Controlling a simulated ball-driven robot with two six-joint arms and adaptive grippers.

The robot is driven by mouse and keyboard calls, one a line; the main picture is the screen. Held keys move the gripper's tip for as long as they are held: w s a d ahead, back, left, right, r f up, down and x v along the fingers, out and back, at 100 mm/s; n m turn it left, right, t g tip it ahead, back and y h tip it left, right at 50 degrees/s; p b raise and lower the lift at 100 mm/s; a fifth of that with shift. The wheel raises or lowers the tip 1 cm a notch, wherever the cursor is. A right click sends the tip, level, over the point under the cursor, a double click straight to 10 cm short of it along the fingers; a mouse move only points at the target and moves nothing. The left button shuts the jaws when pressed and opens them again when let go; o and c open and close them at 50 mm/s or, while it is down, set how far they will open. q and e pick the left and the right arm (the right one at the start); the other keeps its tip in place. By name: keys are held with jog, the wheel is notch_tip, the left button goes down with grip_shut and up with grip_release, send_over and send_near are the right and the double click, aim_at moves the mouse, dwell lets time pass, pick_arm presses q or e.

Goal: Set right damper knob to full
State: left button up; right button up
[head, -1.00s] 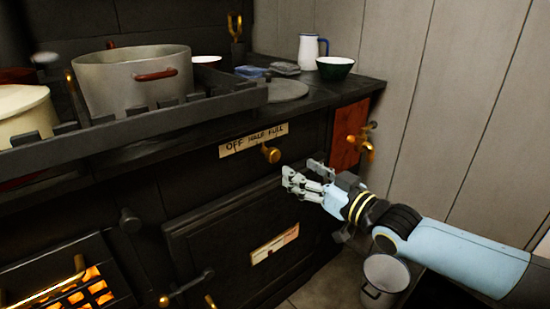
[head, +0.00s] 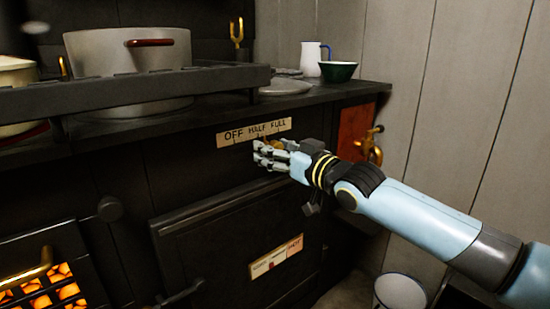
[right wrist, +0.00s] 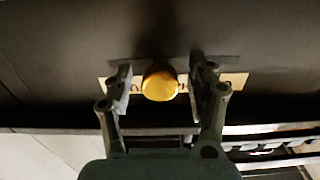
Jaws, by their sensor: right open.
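The brass right damper knob (right wrist: 160,82) shows in the right wrist view, between the two fingers of my right gripper with a gap on each side. In the head view my right gripper (head: 262,155) is open at the dark stove front, just below the OFF HALF FULL label (head: 254,132), and its fingers mostly hide the knob. The label also shows behind the knob in the right wrist view (right wrist: 236,82), partly covered by the fingers. Which mark the knob points to cannot be told. My left gripper is not in view.
A railed stove top holds a large grey pot (head: 130,65). A green bowl (head: 338,72) and white jug (head: 311,58) stand at the right end. A brass tap (head: 371,147) is right of my gripper. A fire glows behind the grate (head: 55,290) at lower left.

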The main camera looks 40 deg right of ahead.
jog(key=shift+c, duration=0.2)
grip_shut()
dwell(0.3)
